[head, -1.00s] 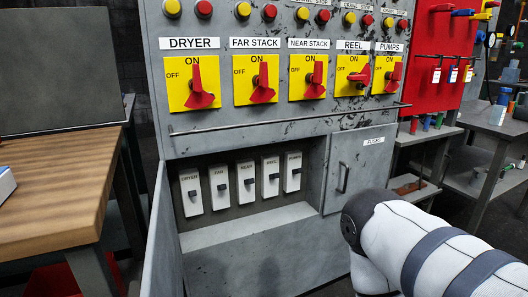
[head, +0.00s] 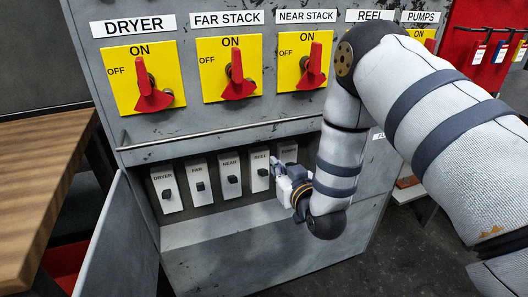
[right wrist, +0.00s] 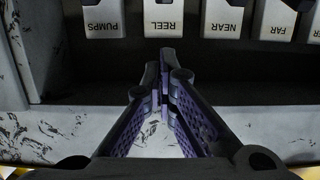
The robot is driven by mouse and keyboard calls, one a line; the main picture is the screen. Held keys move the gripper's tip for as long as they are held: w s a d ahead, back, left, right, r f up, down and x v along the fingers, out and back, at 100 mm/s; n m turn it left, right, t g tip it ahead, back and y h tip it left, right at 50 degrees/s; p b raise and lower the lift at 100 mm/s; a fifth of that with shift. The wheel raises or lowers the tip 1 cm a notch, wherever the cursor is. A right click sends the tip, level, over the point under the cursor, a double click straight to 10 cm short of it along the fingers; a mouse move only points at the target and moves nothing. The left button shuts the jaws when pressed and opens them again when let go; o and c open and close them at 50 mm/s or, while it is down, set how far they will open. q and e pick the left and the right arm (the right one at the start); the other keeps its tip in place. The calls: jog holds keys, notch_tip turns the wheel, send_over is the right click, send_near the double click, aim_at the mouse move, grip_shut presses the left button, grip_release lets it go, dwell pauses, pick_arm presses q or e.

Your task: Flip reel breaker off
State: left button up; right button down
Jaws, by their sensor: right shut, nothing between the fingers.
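The REEL breaker (head: 259,181) is a white upright block with a small dark lever in the recessed lower compartment. My right gripper (head: 277,168) is in front of the row, close to the right side of the REEL breaker. Its fingertips (right wrist: 160,58) are shut and empty, just below the REEL block in the wrist view. I cannot tell whether they touch the lever. My left gripper is not in view.
The DRYER (head: 166,191), FAR (head: 200,184) and NEAR (head: 230,180) breakers stand to the left. The PUMPS breaker (right wrist: 103,18) is on the other side. A handrail (head: 220,131) runs above the recess. An open door (head: 118,240) stands at left.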

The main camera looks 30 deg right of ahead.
aim_at(267, 172)
jog(key=shift+w+r, duration=0.15)
jog(key=shift+r, duration=0.2)
